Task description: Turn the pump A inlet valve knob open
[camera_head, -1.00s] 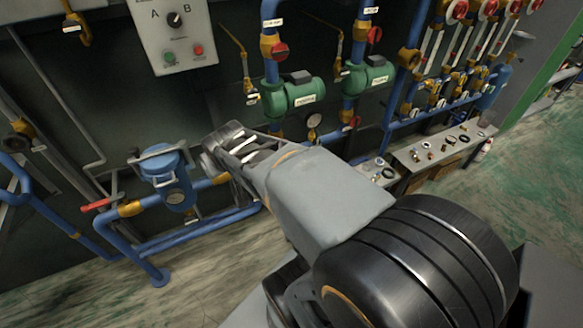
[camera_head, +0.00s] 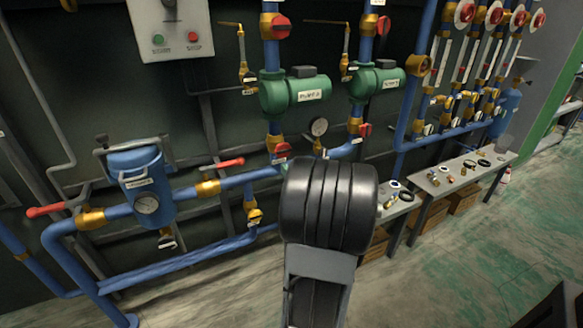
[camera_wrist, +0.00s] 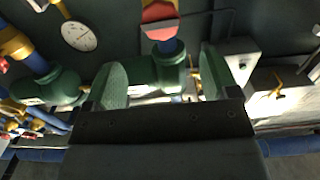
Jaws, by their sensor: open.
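The red knob of the pump A inlet valve (camera_head: 281,151) is on the blue pipe below the left green pump (camera_head: 300,92) in the head view, just above my arm's dark round joint. The wrist view looks upside down; there a red knob (camera_wrist: 158,12), apparently the same one, is at the top centre on a blue pipe. The green pump body (camera_wrist: 155,76) lies below it, behind my fingers. My gripper (camera_wrist: 160,62) is open and empty, with its two fingers wide apart, and the knob appears beyond the tips, not between them.
A pressure gauge (camera_head: 319,127) is right of the knob and a second green pump (camera_head: 377,82) stands further right. A blue filter vessel (camera_head: 140,185) and red lever (camera_head: 226,162) are at left. A bench with small parts (camera_head: 440,178) stands at right.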

